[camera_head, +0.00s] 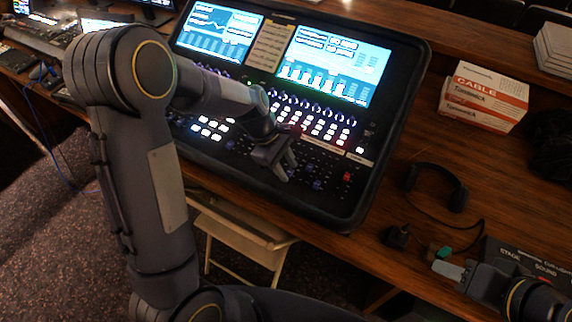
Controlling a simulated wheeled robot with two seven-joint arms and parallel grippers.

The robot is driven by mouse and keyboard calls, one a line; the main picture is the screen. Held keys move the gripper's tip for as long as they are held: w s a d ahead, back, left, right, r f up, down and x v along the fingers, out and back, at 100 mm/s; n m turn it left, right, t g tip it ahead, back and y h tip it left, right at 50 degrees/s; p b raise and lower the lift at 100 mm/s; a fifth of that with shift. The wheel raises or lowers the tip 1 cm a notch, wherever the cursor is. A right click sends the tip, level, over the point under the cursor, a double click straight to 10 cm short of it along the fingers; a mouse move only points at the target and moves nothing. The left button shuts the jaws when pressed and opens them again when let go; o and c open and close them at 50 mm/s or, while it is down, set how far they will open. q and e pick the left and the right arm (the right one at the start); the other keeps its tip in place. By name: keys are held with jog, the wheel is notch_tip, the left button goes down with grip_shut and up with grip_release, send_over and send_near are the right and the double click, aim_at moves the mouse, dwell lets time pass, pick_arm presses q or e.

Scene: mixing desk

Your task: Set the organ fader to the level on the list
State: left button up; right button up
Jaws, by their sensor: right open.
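The mixing desk (385,140) stands on the wooden table, with two lit screens and rows of lit buttons and small controls. A beige list (270,47) sits between the screens; its writing is too small to read. I cannot tell which control is the organ fader. My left gripper (284,170) points down at the lower middle of the desk's panel and hides some controls. Whether it is open or touches a fader I cannot tell. My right gripper (446,263) is open at the lower right, near the table's front edge, away from the desk.
Cable boxes (485,96) stand right of the desk. Black headphones (438,187) with a cord lie in front of them. A dark box labelled stage and sound (520,262) is beside my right gripper. A folding chair (235,238) stands below the table edge.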

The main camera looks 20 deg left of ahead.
pick_arm(q)
grip_shut()
jog(key=shift+w+d+r+p, duration=0.1)
jog(key=shift+w+p, duration=0.1)
jog(key=shift+w, duration=0.45)
jog(key=shift+w+d+r+p, duration=0.1)
jog(key=shift+w+d+p, duration=0.1)
jog(key=shift+w, duration=0.45)
jog(key=shift+w+d+p, duration=0.1)
jog(key=shift+w+p, duration=0.1)
jog(key=shift+w, duration=0.45)
jog(key=shift+o, duration=1.3)
grip_release()
jog(key=shift+r, duration=0.1)
jog(key=v, duration=0.7)
jog(key=shift+a+r+b, duration=0.25)
jog(key=shift+r+b, duration=0.05)
jog(key=shift+b, duration=0.05)
jog(key=shift+s, duration=0.1)
